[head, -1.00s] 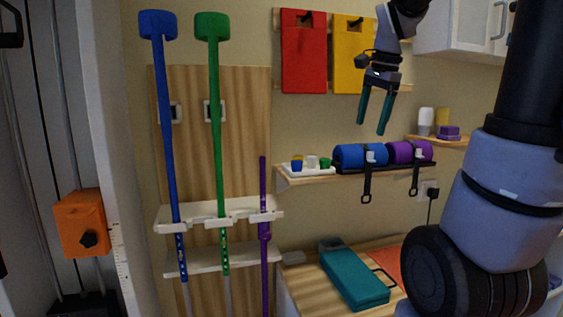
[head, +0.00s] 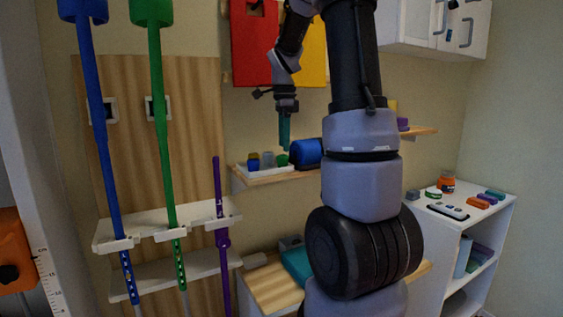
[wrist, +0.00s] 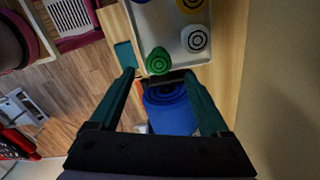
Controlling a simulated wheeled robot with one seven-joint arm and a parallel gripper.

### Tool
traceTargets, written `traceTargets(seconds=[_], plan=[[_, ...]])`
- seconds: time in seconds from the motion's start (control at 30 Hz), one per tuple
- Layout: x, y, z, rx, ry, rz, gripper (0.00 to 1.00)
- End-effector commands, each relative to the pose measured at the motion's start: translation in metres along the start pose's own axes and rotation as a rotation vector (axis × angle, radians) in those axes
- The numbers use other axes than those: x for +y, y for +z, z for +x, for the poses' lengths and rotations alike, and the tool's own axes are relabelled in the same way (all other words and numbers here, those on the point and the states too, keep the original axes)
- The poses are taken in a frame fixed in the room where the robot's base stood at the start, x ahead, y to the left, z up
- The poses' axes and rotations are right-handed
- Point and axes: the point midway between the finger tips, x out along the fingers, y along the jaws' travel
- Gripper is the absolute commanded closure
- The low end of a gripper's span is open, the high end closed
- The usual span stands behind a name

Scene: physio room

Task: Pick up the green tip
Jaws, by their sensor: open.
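The green tip (head: 282,160) sits at the right end of a small white tray (head: 246,172) on the wall shelf. In the wrist view the green tip (wrist: 158,60) shows its ringed end, near the tray's edge (wrist: 186,63). My gripper (head: 284,148) points down just above the green tip and hides part of it in the head view. In the wrist view my gripper (wrist: 158,74) is open and empty, with the green tip just beyond and between its two fingertips. I cannot tell whether they touch.
A white tip (wrist: 195,39), a yellow tip (wrist: 191,3) and a blue tip (head: 253,164) share the tray. A blue roll (head: 308,153) lies on the shelf close to the right of the tray. The wall is close behind the shelf (head: 262,180).

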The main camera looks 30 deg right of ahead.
Motion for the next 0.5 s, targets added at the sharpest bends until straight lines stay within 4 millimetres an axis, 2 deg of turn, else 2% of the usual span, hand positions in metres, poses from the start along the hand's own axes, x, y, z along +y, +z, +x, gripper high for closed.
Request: traceTargets(seconds=[0.1, 0.23, 0.5], plan=[[0.002, 0.001, 0.02, 0.0, 0.005, -0.001, 0.2], [0.002, 0.001, 0.036, -0.001, 0.003, 0.0, 0.2], [0.001, 0.001, 0.041, -0.001, 0.0, -0.001, 0.2]])
